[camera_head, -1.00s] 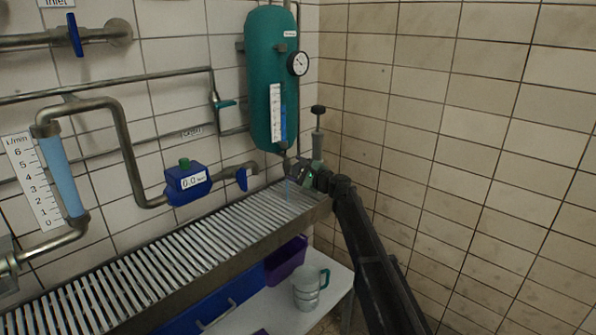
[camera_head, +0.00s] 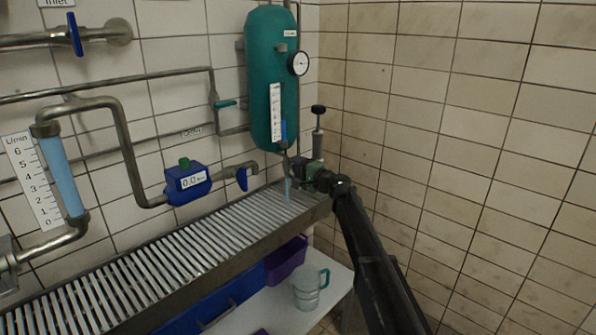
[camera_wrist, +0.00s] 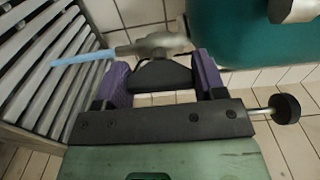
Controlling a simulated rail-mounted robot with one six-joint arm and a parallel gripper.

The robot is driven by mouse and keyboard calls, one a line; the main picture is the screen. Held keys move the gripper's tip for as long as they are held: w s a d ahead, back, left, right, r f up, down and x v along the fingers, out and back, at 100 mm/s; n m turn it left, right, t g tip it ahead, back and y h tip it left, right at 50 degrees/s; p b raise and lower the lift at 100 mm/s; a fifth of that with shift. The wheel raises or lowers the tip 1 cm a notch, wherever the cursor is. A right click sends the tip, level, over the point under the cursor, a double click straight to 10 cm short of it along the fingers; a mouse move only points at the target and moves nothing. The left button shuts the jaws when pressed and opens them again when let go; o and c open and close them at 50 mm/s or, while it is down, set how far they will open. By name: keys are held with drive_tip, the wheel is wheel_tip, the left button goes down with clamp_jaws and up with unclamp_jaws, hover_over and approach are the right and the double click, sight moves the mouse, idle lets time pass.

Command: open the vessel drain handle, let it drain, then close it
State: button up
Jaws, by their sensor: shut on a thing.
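The teal vessel (camera_head: 265,75) hangs on the wall in the corner, with a level gauge showing a short blue column (camera_head: 284,132) near its bottom. In the wrist view the vessel (camera_wrist: 240,35) is at the top right. A blue stream (camera_wrist: 85,57) runs from the metal drain spout (camera_wrist: 150,43); it also shows in the head view (camera_head: 288,188), falling onto the slatted grate. My gripper (camera_wrist: 163,76) has its purple fingers on both sides of the dark drain handle (camera_wrist: 160,74), shut on it. In the head view my gripper (camera_head: 302,168) is below the vessel and partly hides the handle.
The slatted metal grate (camera_head: 180,255) runs along the wall below the pipes. A pressure gauge (camera_head: 298,63) is on the vessel's right side. A clear jug (camera_head: 307,288) is on the lower shelf.

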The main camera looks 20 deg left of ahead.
idle(0.4)
drive_tip(key=o, duration=0.9)
drive_tip(key=shift+d, duration=0.1)
drive_tip(key=v, duration=1)
drive_tip(key=shift+s+d, duration=0.15)
drive_tip(key=shift+d, duration=0.15)
